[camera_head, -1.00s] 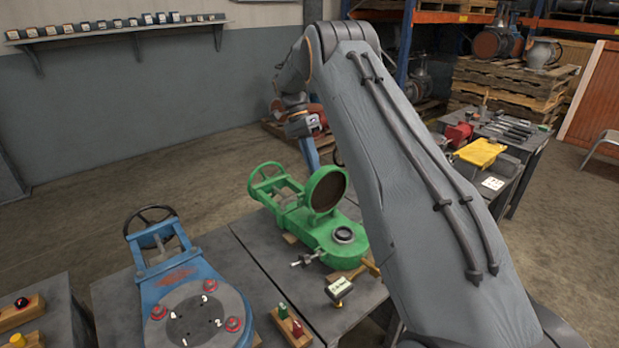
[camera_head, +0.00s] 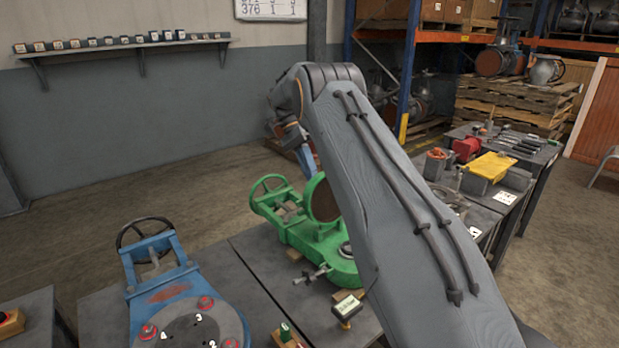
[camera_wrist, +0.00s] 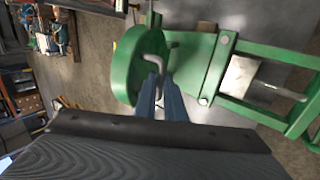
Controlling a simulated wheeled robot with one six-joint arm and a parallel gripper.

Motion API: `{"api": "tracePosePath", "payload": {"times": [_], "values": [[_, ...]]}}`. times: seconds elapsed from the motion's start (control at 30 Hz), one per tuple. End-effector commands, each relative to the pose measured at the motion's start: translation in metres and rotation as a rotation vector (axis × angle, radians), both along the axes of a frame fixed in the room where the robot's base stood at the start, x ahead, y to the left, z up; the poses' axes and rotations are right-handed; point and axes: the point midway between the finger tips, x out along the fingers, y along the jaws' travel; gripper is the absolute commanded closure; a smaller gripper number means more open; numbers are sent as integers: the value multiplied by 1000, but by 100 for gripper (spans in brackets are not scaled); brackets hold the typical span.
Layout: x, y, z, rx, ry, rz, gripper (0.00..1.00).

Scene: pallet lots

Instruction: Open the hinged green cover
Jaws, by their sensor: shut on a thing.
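The hinged green cover (camera_head: 321,198) stands raised, near upright, on the green valve body (camera_head: 290,230) in the head view. Its dark brown inner face is toward the head camera, and my arm hides its right edge. In the wrist view the cover (camera_wrist: 124,68) is a green disc with a bent grey handle (camera_wrist: 154,62). My gripper (camera_wrist: 159,88) has its blue fingers shut on this handle. The head view does not show the grip clearly. The round opening in the valve body is partly hidden by my arm.
A blue valve (camera_head: 165,285) with a black handwheel stands at the left. A T-handled clamp (camera_head: 312,275) and a small label stand (camera_head: 347,308) are in front of the green body. A yellow block (camera_head: 492,166) lies on the right bench. Open floor lies behind the valves.

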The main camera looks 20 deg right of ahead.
Motion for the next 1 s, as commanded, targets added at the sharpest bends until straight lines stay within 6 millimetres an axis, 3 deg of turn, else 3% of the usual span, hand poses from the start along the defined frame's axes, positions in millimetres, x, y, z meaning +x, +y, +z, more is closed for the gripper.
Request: {"api": "tracePosePath", "payload": {"times": [0.1, 0.13, 0.23, 0.67, 1.0], "values": [[-2, -1, -6, 2, 10, -1, 100], [-2, -1, -6, 2, 10, -1, 87], [-2, 0, -5, 1, 9, 1, 72], [1, 4, 6, 0, 0, 6, 72], [1, 3, 66, -1, 0, 4, 72]]}}
